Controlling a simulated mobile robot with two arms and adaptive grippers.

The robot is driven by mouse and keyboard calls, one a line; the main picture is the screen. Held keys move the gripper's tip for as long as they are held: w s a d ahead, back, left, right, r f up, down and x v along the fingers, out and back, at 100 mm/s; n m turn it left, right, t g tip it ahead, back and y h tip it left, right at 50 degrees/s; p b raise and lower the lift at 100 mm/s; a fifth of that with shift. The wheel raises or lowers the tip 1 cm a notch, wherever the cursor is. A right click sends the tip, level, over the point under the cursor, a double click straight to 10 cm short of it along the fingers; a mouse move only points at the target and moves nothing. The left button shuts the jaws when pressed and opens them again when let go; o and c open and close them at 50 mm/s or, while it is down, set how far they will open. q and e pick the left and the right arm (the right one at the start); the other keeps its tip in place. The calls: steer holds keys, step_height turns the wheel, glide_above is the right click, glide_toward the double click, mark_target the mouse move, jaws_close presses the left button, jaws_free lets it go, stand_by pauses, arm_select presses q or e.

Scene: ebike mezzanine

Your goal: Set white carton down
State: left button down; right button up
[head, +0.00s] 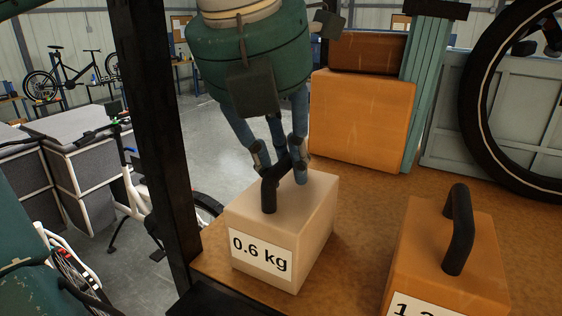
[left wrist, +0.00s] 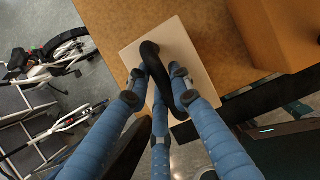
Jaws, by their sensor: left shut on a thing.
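The white carton (head: 312,234) is a pale box with a "0.6 kg" label and a black handle (head: 268,190) on top. In the head view it is at the left front corner of a brown wooden surface (head: 355,243) and looks upright; I cannot tell whether its base touches the surface. My left gripper (head: 281,168) comes down from above and is shut on the handle. In the left wrist view the fingers close around the handle (left wrist: 152,62), over the pale carton top (left wrist: 180,45). My right gripper is not in view.
An orange box (head: 450,250) with a black handle stands right of the white carton. A larger orange box (head: 362,118) stands behind, near a bicycle wheel (head: 520,100). A dark post (head: 150,130) rises close at the left. Bare surface lies between the boxes.

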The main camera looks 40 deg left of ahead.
arm_select(q)
steer(key=c, duration=2)
jaws_free()
steer(key=shift+w+d+f, duration=0.1)
steer(key=shift+f, duration=0.1)
steer(key=o, duration=0.4)
steer(key=shift+r, duration=0.1)
steer(key=shift+o, duration=0.2)
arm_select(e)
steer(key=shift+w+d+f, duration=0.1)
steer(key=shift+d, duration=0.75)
arm_select(q)
steer(key=shift+r, duration=0.1)
steer(key=shift+r, duration=0.2)
steer(key=b+v, duration=0.1)
steer(key=v, duration=0.9)
steer(key=shift+s+r, duration=0.3)
steer(key=shift+s, duration=0.05)
steer(key=shift+s+r, duration=0.1)
steer(key=shift+r, duration=0.35)
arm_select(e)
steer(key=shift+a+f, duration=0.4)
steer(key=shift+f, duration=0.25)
